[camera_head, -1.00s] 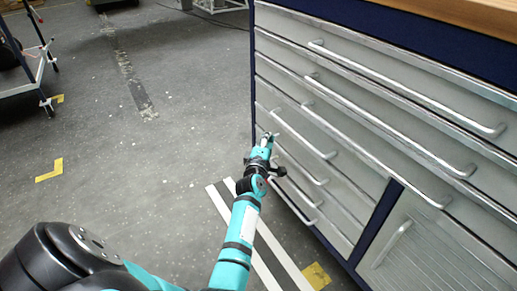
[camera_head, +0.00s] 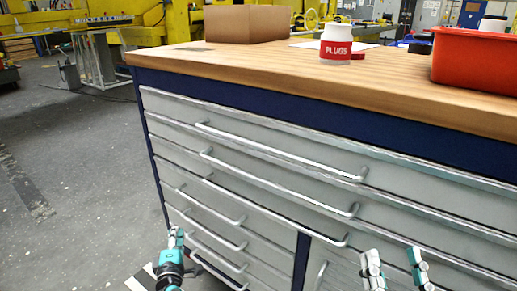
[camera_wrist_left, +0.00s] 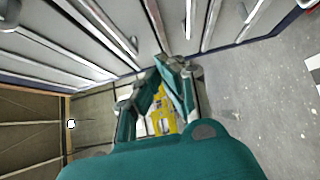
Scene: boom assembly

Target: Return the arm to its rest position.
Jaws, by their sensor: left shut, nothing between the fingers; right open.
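My left gripper (camera_head: 176,238) is at the lower left of the head view, close in front of the drawer fronts near the cabinet's left edge. It is shut and empty. The left wrist view shows its teal and grey fingers (camera_wrist_left: 172,66) coming together, with the drawer fronts beyond. My right gripper (camera_head: 395,256) rises from the bottom edge of the head view at the right, in front of the cabinet. Its two fingers are apart with nothing between them. The rest of both arms is out of the head view.
A drawer cabinet (camera_head: 262,122) with long metal handles and a wooden top (camera_head: 240,63) fills the right. All its drawers look closed. On top are a cardboard box (camera_head: 247,24), a white and red plugs container (camera_head: 336,46) and a red bin (camera_head: 478,62).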

